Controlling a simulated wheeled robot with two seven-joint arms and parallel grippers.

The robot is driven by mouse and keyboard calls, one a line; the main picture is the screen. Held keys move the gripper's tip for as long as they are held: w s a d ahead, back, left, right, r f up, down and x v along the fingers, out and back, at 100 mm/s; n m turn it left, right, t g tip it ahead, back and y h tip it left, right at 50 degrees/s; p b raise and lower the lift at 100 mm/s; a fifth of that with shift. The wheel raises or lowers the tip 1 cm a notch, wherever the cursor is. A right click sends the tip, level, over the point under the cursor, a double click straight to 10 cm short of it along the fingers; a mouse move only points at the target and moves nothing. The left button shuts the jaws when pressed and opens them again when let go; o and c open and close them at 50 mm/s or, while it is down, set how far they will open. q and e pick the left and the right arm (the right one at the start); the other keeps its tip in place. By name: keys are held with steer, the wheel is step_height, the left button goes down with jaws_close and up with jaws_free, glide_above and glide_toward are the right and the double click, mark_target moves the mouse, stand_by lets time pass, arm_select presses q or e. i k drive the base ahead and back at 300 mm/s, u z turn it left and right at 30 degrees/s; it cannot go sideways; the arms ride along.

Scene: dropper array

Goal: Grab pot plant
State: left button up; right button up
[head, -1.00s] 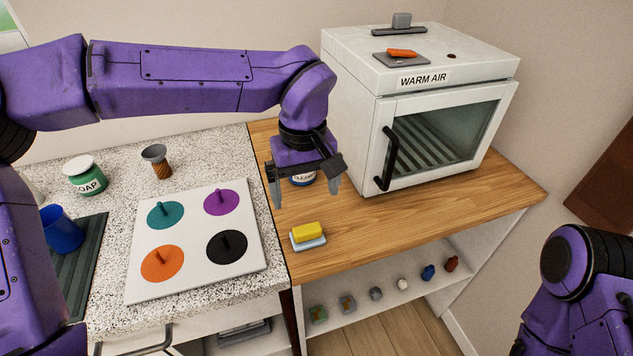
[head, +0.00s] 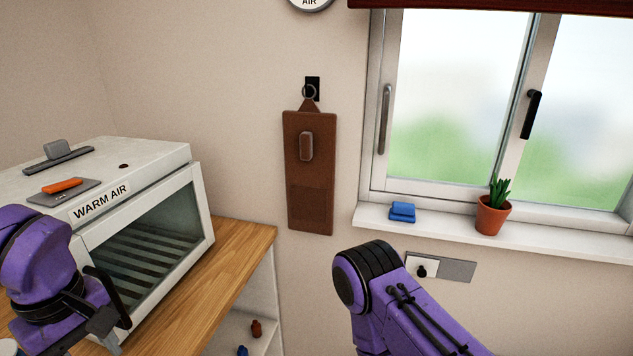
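The pot plant (head: 491,215) is a green spiky plant in a terracotta pot. It stands upright on the white window sill, right of centre in the head view, and no gripper is near it. My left gripper (head: 85,340) is at the lower left in front of the warm air oven; its fingers are mostly cut off by the frame edge, so its opening does not show clearly. My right arm rises from the bottom centre, below and left of the plant; its gripper is out of view.
A folded blue cloth or sponge (head: 402,212) lies on the sill (head: 450,227) left of the pot. The window (head: 470,110) is behind. A brown board (head: 309,175) hangs on the wall. A wall socket plate (head: 440,268) is below the sill. The warm air oven (head: 150,200) stands left.

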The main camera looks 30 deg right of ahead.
mark_target(493, 208)
steer(key=z, duration=1.95)
